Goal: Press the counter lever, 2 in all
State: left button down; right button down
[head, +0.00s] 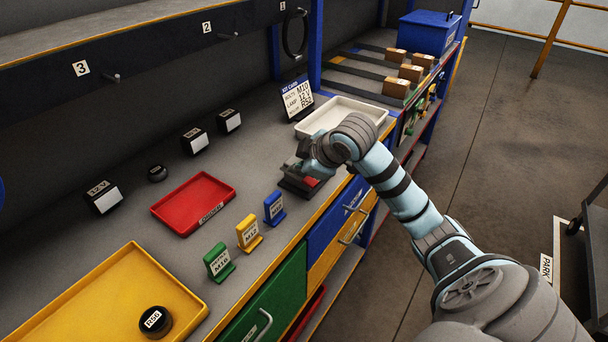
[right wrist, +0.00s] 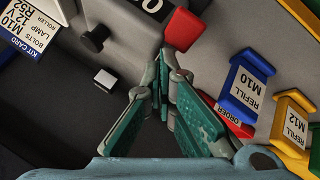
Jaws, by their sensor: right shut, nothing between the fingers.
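The counter (head: 297,187) sits on the grey bench near its front edge, partly hidden by my right gripper in the head view. Its red lever (head: 313,181) shows just below the gripper. In the right wrist view the counter's grey body (right wrist: 125,32) carries a black knob and a display cut off at the top, showing a 0. The red lever (right wrist: 183,29) is just beyond my fingertips. My right gripper (head: 306,164) is shut and empty above the counter; its fingers (right wrist: 170,62) point at the lever. I cannot tell if they touch it. My left gripper is out of view.
A white tray (head: 301,131) and a kit card (head: 297,101) stand behind the counter. Blue (head: 274,210), yellow (head: 248,234) and green (head: 219,264) refill tags line the front edge. A red tray (head: 163,210) and yellow tray (head: 62,328) lie to the left.

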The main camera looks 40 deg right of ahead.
jog(key=shift+s+f+b, duration=0.1)
jog(key=shift+f+b, duration=0.6)
jog(key=shift+f, duration=0.2)
dwell(0.6)
jog(key=shift+w+r+p, duration=0.2)
jog(key=shift+r+p, duration=1.45)
jog(key=shift+r, duration=0.25)
jog(key=r+p, duration=0.4)
jog(key=r, duration=0.1)
jog(key=shift+w, duration=0.2)
jog(key=shift+a, duration=0.1)
dwell(1.1)
